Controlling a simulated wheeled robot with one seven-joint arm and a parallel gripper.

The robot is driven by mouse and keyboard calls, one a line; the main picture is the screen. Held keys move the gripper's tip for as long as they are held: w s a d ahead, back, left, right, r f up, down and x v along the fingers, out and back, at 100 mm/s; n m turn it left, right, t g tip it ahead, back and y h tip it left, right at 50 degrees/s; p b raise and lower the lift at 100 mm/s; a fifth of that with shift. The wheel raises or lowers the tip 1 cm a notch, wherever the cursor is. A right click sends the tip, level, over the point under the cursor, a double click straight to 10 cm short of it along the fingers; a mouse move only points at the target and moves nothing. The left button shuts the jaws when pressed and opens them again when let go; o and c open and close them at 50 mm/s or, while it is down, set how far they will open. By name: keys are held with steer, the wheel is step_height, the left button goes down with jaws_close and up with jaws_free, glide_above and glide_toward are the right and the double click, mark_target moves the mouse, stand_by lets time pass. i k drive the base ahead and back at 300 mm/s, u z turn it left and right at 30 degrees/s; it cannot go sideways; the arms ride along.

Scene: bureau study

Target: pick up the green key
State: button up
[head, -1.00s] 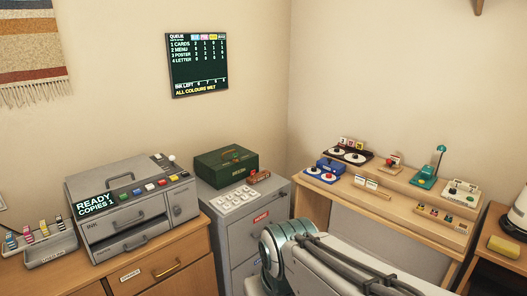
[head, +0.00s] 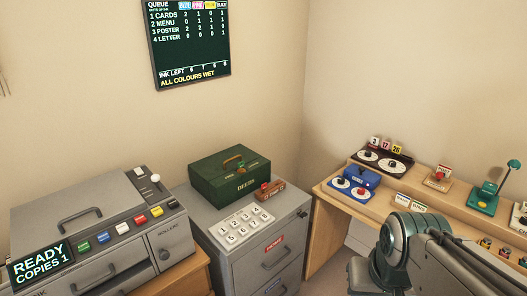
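I cannot make out a loose green key in the head view. The only green key-like thing that shows is a small green button (head: 84,247) in the row of coloured buttons on the grey copier's front. A dark green box labelled DEEDS (head: 235,175), with a handle on its lid, stands shut on the grey filing cabinet; its inside is hidden. My arm reaches in at the lower right, in front of the wooden desk. My gripper is outside the view.
The grey copier (head: 85,218) stands at the left. A white number pad (head: 240,226) and a small brown block with a red top (head: 268,192) sit on the filing cabinet (head: 222,250). The wooden desk (head: 335,194) at right holds several small devices, including a blue two-dial box (head: 352,184).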

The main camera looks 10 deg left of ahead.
mark_target(242, 164)
steer(key=u, duration=0.45)
steer(key=i, duration=1.4)
steer(key=u, duration=0.85)
